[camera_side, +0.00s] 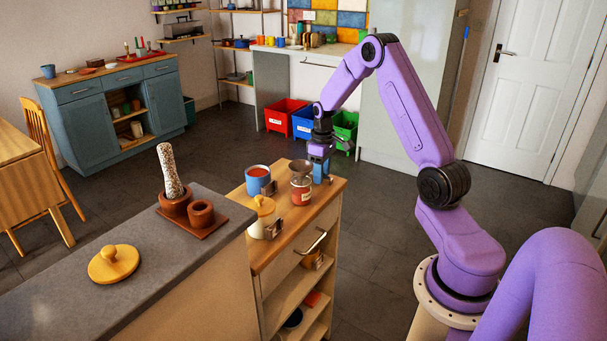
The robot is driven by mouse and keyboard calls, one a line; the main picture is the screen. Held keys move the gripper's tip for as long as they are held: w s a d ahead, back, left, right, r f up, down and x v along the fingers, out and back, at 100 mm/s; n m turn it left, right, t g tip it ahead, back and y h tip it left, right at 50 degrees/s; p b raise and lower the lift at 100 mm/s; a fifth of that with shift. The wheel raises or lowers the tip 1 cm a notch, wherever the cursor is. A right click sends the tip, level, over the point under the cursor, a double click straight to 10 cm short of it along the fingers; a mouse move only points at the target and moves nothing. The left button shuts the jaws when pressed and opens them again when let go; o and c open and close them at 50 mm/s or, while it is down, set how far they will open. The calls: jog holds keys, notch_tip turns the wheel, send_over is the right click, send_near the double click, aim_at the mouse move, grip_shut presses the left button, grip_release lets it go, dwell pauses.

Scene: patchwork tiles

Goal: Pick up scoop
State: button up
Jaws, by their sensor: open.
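My gripper (321,167) points down over the far right end of the wooden-topped cart (278,246). It is open, and its fingers are small and partly hidden behind the jar. A red-labelled jar (301,196) with a dark brown funnel-like top (301,170) stands just in front and to the left of the gripper. I cannot clearly make out a scoop. Small metallic shapes show beside the blue mug (257,180) and beside the gripper, too small to tell what they are.
A cream jar with a yellow lid (263,207) stands on the cart's near part. The grey counter (75,262) at left holds a yellow lid (113,264) and a brown tray (212,227) with pots. Red, blue and green bins stand behind. The floor right of the cart is clear.

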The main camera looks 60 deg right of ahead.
grip_shut()
notch_tip(320, 180, up, 10)
dwell(0.8)
